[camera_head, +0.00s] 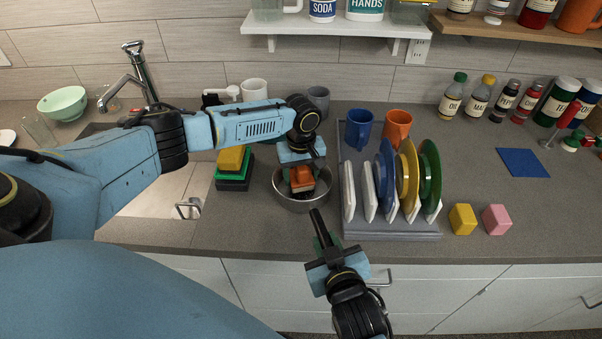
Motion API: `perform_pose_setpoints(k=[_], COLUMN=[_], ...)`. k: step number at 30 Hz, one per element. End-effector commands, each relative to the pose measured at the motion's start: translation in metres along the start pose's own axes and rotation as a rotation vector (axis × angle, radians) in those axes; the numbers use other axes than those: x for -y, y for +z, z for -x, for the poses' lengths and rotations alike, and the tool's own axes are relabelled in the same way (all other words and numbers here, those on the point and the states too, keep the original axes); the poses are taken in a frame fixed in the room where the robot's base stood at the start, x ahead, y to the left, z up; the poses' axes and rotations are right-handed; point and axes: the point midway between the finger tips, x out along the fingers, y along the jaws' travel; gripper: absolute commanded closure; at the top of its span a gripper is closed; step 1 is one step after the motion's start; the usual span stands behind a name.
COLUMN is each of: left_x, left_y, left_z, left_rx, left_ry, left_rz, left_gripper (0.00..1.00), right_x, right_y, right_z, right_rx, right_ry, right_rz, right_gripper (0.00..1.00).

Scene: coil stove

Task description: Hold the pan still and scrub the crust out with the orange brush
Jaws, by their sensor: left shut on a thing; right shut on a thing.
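A round metal pan (290,203) stands on the grey counter left of the dish rack. Its dark handle (319,224) points toward the counter's front edge. My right gripper (327,247) is shut on this handle from the front. My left gripper (301,167) is above the pan, pointing down, and is shut on the orange brush (302,179). The brush is over or inside the pan; its lower end looks dark, and I cannot tell whether it touches the bottom. The crust cannot be made out, as the brush and gripper cover much of the inside.
A dish rack (395,231) with plates and mugs stands close right of the pan. Stacked sponges (233,168) and the sink (155,195) are to the left. Yellow (462,219) and pink blocks (496,219) lie right of the rack.

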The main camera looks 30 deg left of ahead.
Motion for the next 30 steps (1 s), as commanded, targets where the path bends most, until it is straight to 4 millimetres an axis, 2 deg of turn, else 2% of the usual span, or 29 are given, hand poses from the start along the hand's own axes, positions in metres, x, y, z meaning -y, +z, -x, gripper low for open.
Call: perform_pose_setpoints(k=[22,30], left_x=[-0.001,0.000], left_y=[0.000,0.020], left_z=[-0.008,-0.007], left_rx=[-0.001,0.000], left_ry=[0.000,0.001], left_rz=[-0.001,-0.003], left_gripper=[0.61,0.61], right_x=[0.000,0.000], right_y=[0.001,0.001], right_z=[0.000,0.000], right_rx=[0.003,0.003], right_ry=[0.000,0.000], right_rz=[0.000,0.000], right_gripper=[1.00,1.00])
